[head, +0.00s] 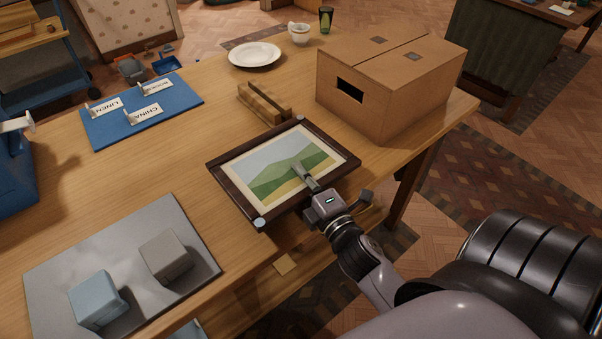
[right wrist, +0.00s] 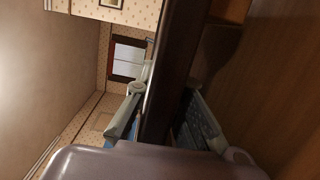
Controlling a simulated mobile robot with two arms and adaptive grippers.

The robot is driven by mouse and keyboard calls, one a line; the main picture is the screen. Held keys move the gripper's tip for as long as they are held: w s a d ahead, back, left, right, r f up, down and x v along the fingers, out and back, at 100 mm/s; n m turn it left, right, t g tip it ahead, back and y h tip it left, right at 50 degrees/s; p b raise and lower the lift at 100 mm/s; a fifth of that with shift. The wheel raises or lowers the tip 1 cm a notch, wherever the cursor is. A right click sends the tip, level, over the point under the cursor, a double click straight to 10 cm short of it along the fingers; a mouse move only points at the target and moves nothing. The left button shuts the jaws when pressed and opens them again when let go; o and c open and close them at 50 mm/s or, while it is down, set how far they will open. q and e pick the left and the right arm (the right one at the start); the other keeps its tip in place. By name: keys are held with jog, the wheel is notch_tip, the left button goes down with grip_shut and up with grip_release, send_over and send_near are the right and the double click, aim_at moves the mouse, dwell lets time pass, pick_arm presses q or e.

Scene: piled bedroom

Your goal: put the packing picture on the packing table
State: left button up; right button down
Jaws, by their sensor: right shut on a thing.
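The packing picture (head: 255,171), a green hill landscape in a dark wooden frame, lies flat over the near edge of the wooden packing table (head: 140,185). I cannot tell whether it touches the tabletop or is held slightly above it. My right gripper (head: 316,188) is shut on the frame's near right side, with one finger over the picture's face. In the right wrist view the dark frame edge (right wrist: 166,75) sits between the two fingers (right wrist: 165,115).
A cardboard box (head: 425,90) stands behind the picture, and a slotted wooden block (head: 264,104) is close to its far edge. A blue mat (head: 185,96) with label cards, a grey mat (head: 50,275) with two cubes, a plate (head: 254,55) and cups stand around. Bare wood lies left of the picture.

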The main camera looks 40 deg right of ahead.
jog(key=shift+f, duration=0.35)
jog(key=c, duration=1.7)
grip_release()
jog(key=shift+s+f, duration=0.1)
jog(key=shift+f, duration=0.15)
